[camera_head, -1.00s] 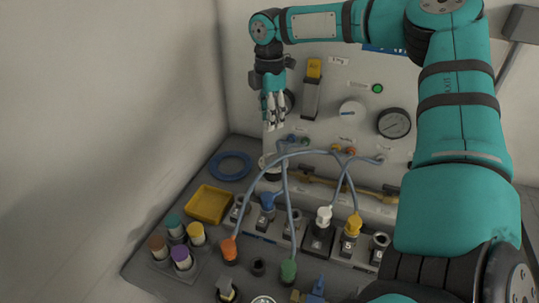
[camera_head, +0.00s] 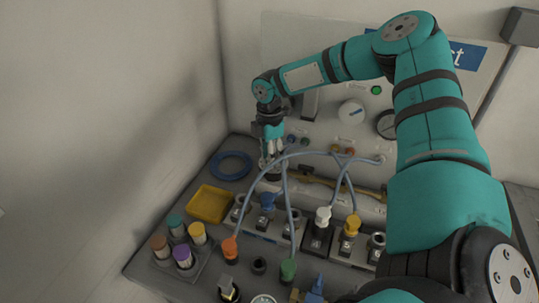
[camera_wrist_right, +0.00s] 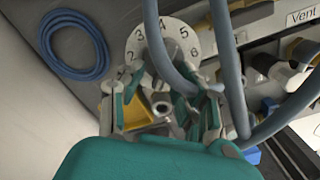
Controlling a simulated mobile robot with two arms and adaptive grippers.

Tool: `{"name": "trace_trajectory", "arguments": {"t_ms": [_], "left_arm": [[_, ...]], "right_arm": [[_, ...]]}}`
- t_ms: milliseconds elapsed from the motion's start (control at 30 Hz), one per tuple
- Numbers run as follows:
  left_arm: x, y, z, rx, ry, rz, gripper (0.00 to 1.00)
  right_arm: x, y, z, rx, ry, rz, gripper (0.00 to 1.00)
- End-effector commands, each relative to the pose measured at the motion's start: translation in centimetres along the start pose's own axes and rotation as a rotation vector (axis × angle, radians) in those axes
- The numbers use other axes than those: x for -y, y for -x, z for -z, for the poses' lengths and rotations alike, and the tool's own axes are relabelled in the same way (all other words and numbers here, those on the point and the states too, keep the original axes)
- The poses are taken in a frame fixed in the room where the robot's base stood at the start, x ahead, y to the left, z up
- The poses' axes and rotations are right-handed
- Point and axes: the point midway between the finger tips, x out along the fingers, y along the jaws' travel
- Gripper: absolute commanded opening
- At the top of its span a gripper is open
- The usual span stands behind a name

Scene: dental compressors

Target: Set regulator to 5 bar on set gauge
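The regulator's white dial (camera_wrist_right: 183,33), marked 2 to 6, shows in the right wrist view, partly covered by hoses and my fingers. My right gripper (camera_wrist_right: 160,102) is open, its fingers apart below the dial's numbers. A metal round part (camera_wrist_right: 160,106) shows between them; I cannot tell whether they touch it. In the head view my right gripper (camera_head: 268,162) points down at the panel's lower left and hides most of the regulator. A round gauge (camera_head: 386,124) on the panel is partly hidden by my arm. Its reading is illegible. My left gripper is not in view.
Blue-grey hoses (camera_head: 335,155) arch close to the right gripper. A blue coil (camera_head: 231,165) and yellow tray (camera_head: 209,204) lie to the left. A white knob (camera_head: 352,112) and green light (camera_head: 376,90) are on the panel. Several coloured cylinders (camera_head: 183,256) stand at front left.

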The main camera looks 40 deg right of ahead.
Motion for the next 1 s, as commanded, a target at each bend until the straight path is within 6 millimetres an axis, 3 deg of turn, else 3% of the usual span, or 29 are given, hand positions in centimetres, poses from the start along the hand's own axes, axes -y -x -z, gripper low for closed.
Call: {"name": "trace_trajectory", "arguments": {"t_ms": [33,300,667,1000], "left_arm": [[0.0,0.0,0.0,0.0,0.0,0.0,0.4],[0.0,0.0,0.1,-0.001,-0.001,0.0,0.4],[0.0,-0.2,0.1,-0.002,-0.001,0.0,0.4],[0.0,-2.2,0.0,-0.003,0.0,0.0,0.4]], "right_arm": [[0.0,0.0,0.0,0.0,0.0,0.0,0.35],[0.0,0.0,0.0,0.0,0.0,0.0,0.0],[0.0,-0.1,0.0,0.0,-0.015,0.0,0.0],[-0.3,-0.3,-0.1,0.001,-0.185,-0.002,0.0]]}}
